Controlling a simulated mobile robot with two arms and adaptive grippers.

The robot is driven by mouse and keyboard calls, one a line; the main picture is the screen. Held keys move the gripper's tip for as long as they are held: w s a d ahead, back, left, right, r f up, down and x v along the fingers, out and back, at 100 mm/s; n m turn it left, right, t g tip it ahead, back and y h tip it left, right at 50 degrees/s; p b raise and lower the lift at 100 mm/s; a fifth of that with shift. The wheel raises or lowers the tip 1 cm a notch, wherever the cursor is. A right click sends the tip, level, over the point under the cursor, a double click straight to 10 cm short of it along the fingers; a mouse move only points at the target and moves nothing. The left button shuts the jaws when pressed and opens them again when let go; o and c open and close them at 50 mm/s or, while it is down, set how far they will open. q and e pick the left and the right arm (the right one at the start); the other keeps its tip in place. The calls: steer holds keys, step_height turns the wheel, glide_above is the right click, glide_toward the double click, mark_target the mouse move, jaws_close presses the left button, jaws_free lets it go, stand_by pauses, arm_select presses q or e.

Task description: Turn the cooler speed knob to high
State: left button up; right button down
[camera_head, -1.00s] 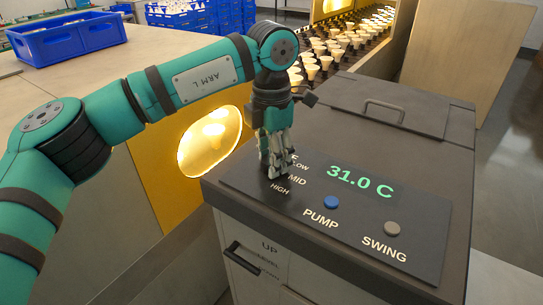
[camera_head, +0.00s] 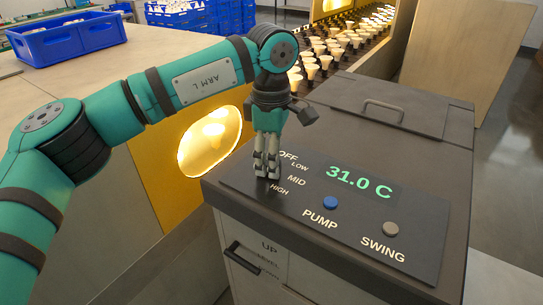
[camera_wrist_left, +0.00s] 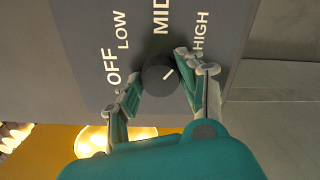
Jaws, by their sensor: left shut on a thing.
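The cooler speed knob (camera_wrist_left: 158,78) is a dark grey round knob on the cooler's control panel. My left gripper (camera_head: 267,174) points down at the panel and is shut on the knob. In the left wrist view its fingers (camera_wrist_left: 159,73) press on either side of the knob. In the head view the fingers hide the knob. My right gripper is not in view.
The panel also has a blue PUMP button (camera_head: 330,202), a grey SWING button (camera_head: 391,229) and a display (camera_head: 360,182) reading 31.0 C. A raised handle (camera_head: 384,108) is on the cooler top. A yellow wall with a lit round window (camera_head: 211,142) stands close at the left.

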arm_select(q)
steer(key=shift+r+m, duration=0.1)
steer(key=shift+m, duration=0.5)
steer(key=o, duration=1.2)
step_height(320, 180, up, 12)
steer(key=shift+f, duration=0.1)
